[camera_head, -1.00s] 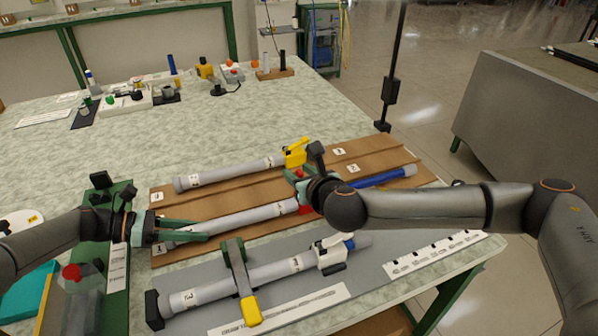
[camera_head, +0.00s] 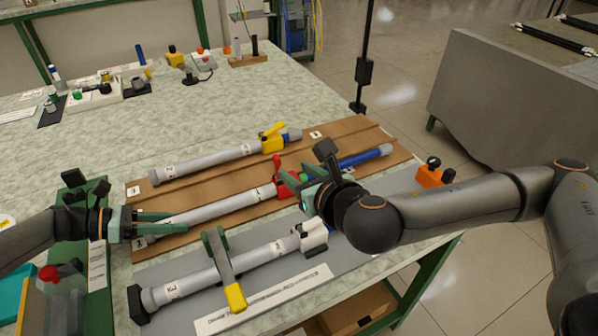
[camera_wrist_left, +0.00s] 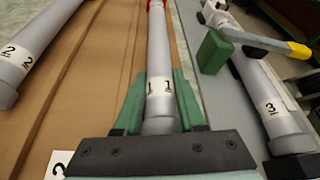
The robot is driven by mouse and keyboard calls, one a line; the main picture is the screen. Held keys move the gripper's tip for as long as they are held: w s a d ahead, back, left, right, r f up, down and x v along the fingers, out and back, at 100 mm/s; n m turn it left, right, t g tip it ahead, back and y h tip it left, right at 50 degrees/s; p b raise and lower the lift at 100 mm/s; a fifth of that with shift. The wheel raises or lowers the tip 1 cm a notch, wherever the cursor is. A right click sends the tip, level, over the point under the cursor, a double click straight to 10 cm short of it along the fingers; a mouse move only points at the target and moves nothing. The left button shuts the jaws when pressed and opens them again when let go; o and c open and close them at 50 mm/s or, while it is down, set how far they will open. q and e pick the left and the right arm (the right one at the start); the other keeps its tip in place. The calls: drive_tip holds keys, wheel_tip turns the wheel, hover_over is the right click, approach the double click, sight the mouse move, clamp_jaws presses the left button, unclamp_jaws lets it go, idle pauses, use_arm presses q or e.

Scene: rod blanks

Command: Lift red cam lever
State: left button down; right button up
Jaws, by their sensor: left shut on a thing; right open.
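The red cam lever (camera_head: 278,164) stands up from the red clamp (camera_head: 290,184) on the middle grey tube (camera_head: 212,207), marked 1. This tube also shows in the left wrist view (camera_wrist_left: 158,45). A blue rod (camera_head: 365,157) extends from the clamp to the right. My left gripper (camera_head: 183,223) is shut on the tube near its left end; its green fingers flank the tube in the left wrist view (camera_wrist_left: 160,92). My right gripper (camera_head: 296,182) is open at the clamp, just right of the lever, and partly hides the clamp. I cannot tell whether it touches.
A tube with a yellow clamp (camera_head: 272,138) lies behind. An orange block (camera_head: 434,175) stands right. The table middle is clear.

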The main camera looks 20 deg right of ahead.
idle(0.3)
use_arm(q)
drive_tip(key=shift+c, duration=2.3)
unclamp_jaws()
drive_tip(key=shift+o, duration=0.2)
drive_tip(key=shift+a, duration=0.1)
